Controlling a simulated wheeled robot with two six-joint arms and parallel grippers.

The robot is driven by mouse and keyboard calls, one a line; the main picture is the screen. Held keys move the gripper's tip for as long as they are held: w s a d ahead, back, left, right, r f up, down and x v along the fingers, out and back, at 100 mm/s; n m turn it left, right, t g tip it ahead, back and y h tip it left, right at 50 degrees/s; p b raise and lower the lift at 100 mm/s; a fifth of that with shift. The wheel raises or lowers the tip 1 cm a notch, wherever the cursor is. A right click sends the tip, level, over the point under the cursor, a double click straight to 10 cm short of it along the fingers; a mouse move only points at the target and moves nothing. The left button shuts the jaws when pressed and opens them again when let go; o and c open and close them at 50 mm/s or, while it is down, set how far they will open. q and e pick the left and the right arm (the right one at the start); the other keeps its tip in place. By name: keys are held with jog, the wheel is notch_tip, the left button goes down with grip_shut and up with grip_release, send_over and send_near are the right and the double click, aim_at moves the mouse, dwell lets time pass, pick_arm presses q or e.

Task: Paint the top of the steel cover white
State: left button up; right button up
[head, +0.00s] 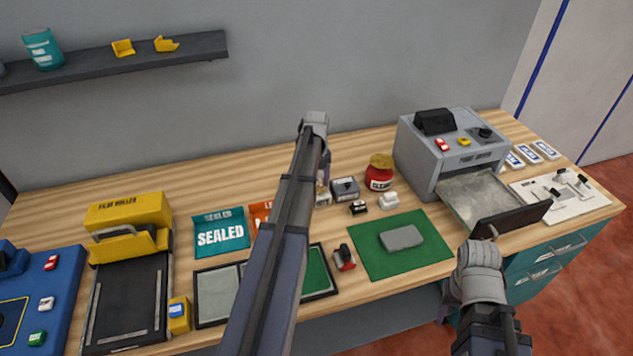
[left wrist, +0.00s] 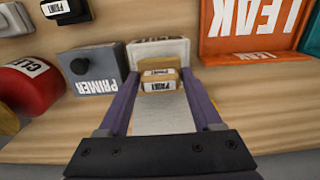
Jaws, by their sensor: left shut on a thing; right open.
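The steel cover, seemingly the grey rounded plate (head: 401,238), lies flat on a green mat (head: 372,264); its top looks plain grey. My left gripper (head: 325,172) is over the table behind the mat, to the left of the plate. In the left wrist view it is shut on a tan block (left wrist: 158,74) with a white label that seems to read PAINT. A pale, labelled tray (left wrist: 150,47) is right behind the block; I cannot tell if they touch. My right gripper (head: 445,300) is low by the table's front edge, open, its fingers mostly hidden.
A grey PRIMER box (head: 345,188) and a red cleaner jar (head: 380,175) stand near my left gripper. A grey machine (head: 445,150) with an open drawer (head: 480,192) is to the right. An orange LEAK sign (left wrist: 255,35) stands close beside the left gripper.

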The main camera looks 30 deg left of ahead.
pick_arm(q)
jog(key=shift+f+b, duration=0.5)
jog(key=shift+b, duration=0.05)
dwell(0.9)
jog(key=o, duration=1.3)
jog(key=shift+r, duration=0.15)
jog(key=shift+r+p, duration=3.7)
jog(key=shift+p, duration=0.15)
jog(key=shift+f, duration=0.1)
grip_shut()
